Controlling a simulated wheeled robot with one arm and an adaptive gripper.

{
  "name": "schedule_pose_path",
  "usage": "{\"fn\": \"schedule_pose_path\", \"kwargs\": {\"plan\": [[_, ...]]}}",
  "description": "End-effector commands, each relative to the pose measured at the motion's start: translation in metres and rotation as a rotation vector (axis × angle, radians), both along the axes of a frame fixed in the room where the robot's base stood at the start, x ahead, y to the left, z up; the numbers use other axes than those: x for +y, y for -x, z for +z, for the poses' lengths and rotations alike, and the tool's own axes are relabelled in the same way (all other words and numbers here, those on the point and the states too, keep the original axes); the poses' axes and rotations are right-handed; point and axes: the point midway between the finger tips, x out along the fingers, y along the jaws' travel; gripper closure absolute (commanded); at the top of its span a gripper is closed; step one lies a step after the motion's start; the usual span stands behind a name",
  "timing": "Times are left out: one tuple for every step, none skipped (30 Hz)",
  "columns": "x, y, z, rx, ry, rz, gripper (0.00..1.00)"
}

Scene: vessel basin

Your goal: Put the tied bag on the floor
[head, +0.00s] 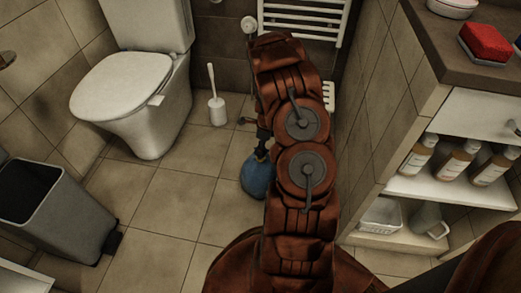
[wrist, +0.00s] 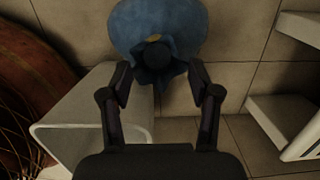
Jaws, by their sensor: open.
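The tied bag is blue and rounded; in the head view the bag (head: 257,178) shows low beside my arm, partly hidden by it. I cannot tell for sure whether it rests on the floor tiles (head: 165,205). In the wrist view the bag (wrist: 180,22) is at the top middle, with its dark gathered knot toward me. My gripper (wrist: 160,85) is open, one finger to each side, with the knot just ahead of and between the fingertips. In the head view my gripper (head: 263,146) is mostly hidden by my arm.
A grey open bin (head: 55,210) stands at left. A toilet (head: 135,90) and brush (head: 217,108) are at the back. A shelf unit (head: 440,185) with bottles stands at right. A pale open container (wrist: 90,125) is left of my gripper. Tiles between bin and arm are clear.

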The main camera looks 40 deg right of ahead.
Motion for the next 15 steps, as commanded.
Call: {"fn": "schedule_pose_path", "kwargs": {"plan": [[-0.001,0.000,0.015,-0.002,0.003,0.001,0.38],[-0.002,0.001,0.021,-0.001,0.002,0.000,0.38],[-0.002,0.002,0.028,-0.001,0.000,0.000,0.38],[-0.002,0.003,0.034,-0.001,0.000,-0.001,0.38],[-0.002,0.003,0.039,-0.001,-0.001,-0.001,0.38],[-0.003,0.004,0.046,0.000,-0.001,-0.001,0.38],[-0.003,0.005,0.050,0.000,-0.001,-0.001,0.38],[-0.003,0.005,0.054,0.000,-0.001,-0.001,0.38],[-0.004,0.006,0.058,0.000,-0.001,-0.001,0.38],[-0.004,0.006,0.061,0.000,-0.001,0.000,0.38],[-0.003,0.006,0.063,0.000,-0.002,0.002,0.38],[-0.002,0.006,0.067,0.001,-0.001,0.010,0.38],[0.000,0.006,0.070,0.002,-0.001,0.022,0.38],[0.003,0.006,0.073,0.003,-0.001,0.038,0.38],[0.008,0.006,0.079,0.006,-0.001,0.068,0.38]]}}
